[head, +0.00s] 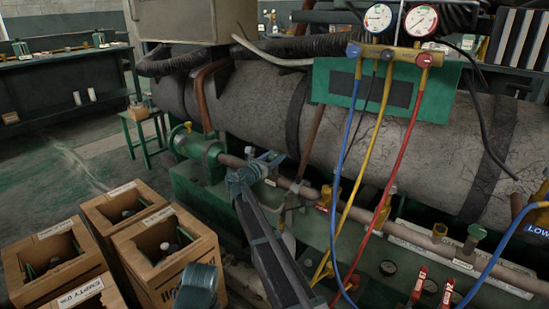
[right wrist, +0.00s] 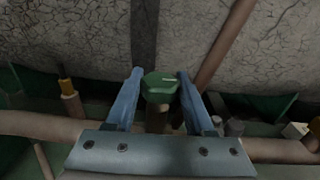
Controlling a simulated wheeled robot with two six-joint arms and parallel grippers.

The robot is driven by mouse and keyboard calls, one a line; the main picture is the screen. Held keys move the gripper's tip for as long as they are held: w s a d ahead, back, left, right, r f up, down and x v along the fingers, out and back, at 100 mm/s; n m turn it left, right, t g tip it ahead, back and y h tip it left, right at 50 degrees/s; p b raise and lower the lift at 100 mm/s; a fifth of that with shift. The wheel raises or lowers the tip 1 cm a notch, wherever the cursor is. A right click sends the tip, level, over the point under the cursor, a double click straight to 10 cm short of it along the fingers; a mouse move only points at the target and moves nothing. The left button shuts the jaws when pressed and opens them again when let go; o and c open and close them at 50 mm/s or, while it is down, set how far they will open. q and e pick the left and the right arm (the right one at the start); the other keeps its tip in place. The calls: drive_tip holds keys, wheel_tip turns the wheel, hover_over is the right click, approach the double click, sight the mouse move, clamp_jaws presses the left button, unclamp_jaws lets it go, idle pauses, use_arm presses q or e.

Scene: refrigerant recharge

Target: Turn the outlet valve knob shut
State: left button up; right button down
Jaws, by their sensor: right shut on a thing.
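The valve knob (right wrist: 160,86) is a green faceted cap, seen in the right wrist view on a short stem above a brown pipe. My right gripper (right wrist: 160,80) has its two blue-grey fingers on either side of this knob and is shut on it. In the head view my right gripper (head: 262,163) is at the brown pipe in front of the big grey cylinder, and it mostly hides the knob. I cannot read any label on this knob.
The brown pipe (head: 310,192) runs along the big cracked grey cylinder (head: 250,105). Blue, yellow and red hoses (head: 408,140) hang from the gauge manifold (head: 392,53) to the right. Wooden crates (head: 160,240) stand at the lower left. Another green cap (head: 476,232) sits further right.

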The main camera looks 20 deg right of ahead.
drive_tip(key=shift+m+g+h, duration=0.4)
drive_tip(key=shift+g, duration=0.1)
drive_tip(key=shift+c, duration=1.3)
unclamp_jaws()
drive_tip(key=v, duration=1.3)
drive_tip(key=shift+s+a, duration=0.3)
drive_tip(key=shift+s+f, duration=0.1)
